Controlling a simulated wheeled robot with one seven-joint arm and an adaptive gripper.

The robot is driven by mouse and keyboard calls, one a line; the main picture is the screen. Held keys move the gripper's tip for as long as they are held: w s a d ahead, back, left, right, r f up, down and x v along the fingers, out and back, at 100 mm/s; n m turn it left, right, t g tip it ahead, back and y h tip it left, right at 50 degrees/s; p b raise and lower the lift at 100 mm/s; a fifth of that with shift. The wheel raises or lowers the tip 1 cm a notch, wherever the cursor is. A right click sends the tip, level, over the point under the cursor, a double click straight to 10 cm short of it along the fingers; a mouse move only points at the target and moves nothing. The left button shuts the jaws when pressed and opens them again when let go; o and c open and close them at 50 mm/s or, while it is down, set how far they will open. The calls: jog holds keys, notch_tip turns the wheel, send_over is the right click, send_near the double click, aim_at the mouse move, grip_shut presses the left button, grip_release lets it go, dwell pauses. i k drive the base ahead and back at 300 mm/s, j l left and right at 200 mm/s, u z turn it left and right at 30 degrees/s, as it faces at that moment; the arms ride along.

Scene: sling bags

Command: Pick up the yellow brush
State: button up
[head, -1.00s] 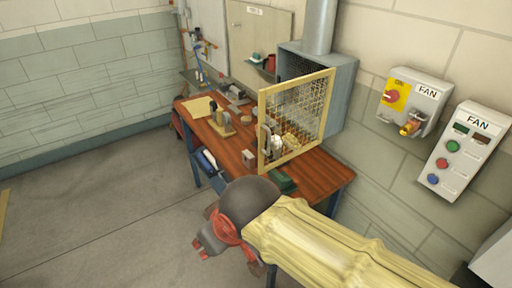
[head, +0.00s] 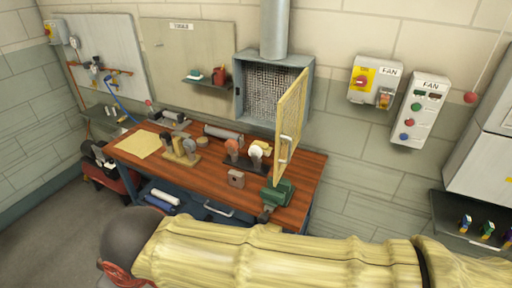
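I cannot make out a yellow brush for certain. My arm, in a yellowish cover, crosses the bottom of the head view. Its red and dark wrist end is at the lower left, and the gripper fingers are out of frame.
The wooden workbench (head: 215,187) holds a bench grinder (head: 247,160), a green vise (head: 278,192), a yellow sheet (head: 138,144) and other tools. An open mesh door (head: 291,122) stands over it. The dark shelf (head: 470,240) is at right. Grey floor shows at left.

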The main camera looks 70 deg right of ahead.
aim_at(267, 149)
jog(key=i+l+z, duration=0.1)
jog(key=i+z, duration=0.6)
jog(key=z, duration=0.15)
jog(key=i+j+z, duration=0.15)
jog(key=i+z, duration=0.3)
jog(key=i+j+z, duration=0.2)
jog(key=z, duration=0.25)
jog(key=i+z, duration=0.15)
jog(key=z, duration=0.3)
jog(key=i+z, duration=0.15)
jog(key=z, duration=0.3)
jog(key=i+j+z, duration=0.15)
jog(key=z, duration=0.35)
jog(key=i+j+z, duration=0.1)
jog(key=z, duration=0.35)
jog(key=j+z, duration=0.3)
jog(key=z, duration=0.15)
jog(key=i+j+z, duration=0.25)
jog(key=z, duration=0.15)
jog(key=j, duration=0.1)
